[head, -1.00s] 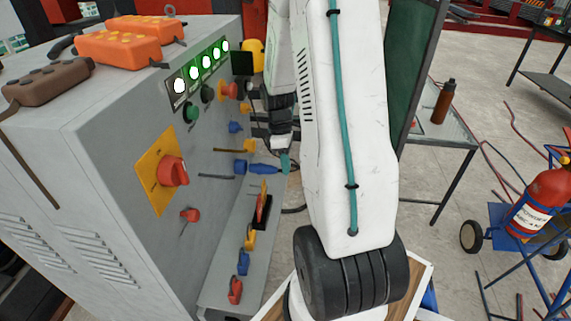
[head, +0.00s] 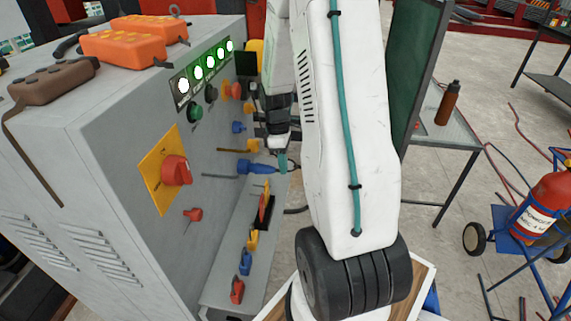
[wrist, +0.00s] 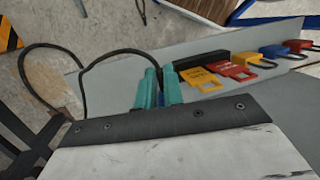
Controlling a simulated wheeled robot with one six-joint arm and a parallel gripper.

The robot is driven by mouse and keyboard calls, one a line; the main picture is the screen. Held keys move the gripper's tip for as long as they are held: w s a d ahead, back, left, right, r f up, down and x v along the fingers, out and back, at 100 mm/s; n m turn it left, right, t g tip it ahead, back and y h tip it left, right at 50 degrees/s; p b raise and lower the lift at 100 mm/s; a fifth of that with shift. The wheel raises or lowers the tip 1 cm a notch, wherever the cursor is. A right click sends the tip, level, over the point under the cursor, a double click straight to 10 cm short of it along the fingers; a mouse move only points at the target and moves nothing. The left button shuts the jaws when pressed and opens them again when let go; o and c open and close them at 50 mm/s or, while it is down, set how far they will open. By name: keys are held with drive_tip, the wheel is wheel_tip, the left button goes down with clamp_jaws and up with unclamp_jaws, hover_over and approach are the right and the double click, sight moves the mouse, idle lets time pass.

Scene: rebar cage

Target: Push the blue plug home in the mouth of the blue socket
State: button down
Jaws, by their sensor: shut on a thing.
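The blue socket (head: 243,167) sticks out from the front of the grey cabinet, below a yellow socket. The blue plug (head: 262,168) is level with it, its front end at the socket's mouth. They appear to meet, but I cannot tell how deep the plug sits. My gripper (head: 283,163) has teal fingertips and is shut on the rear part of the plug. In the wrist view the fingertips of my gripper (wrist: 159,88) stand close together, with a bit of the blue plug (wrist: 160,100) between them. The socket is hidden there.
Coloured padlocks and tags (wrist: 228,70) lie along the grey ledge (head: 238,285) below the sockets. A red rotary switch (head: 177,170) juts from the cabinet. A dark cable (wrist: 95,62) loops near the fingertips. A table with a brown bottle (head: 447,104) stands at right.

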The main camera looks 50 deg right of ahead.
drive_tip(key=shift+w+a, duration=0.3)
drive_tip(key=shift+w, duration=0.2)
drive_tip(key=shift+w+a, duration=0.25)
drive_tip(key=shift+w, duration=0.25)
drive_tip(key=c, duration=1.4)
unclamp_jaws()
drive_tip(key=shift+c, duration=0.2)
drive_tip(key=shift+r, duration=0.1)
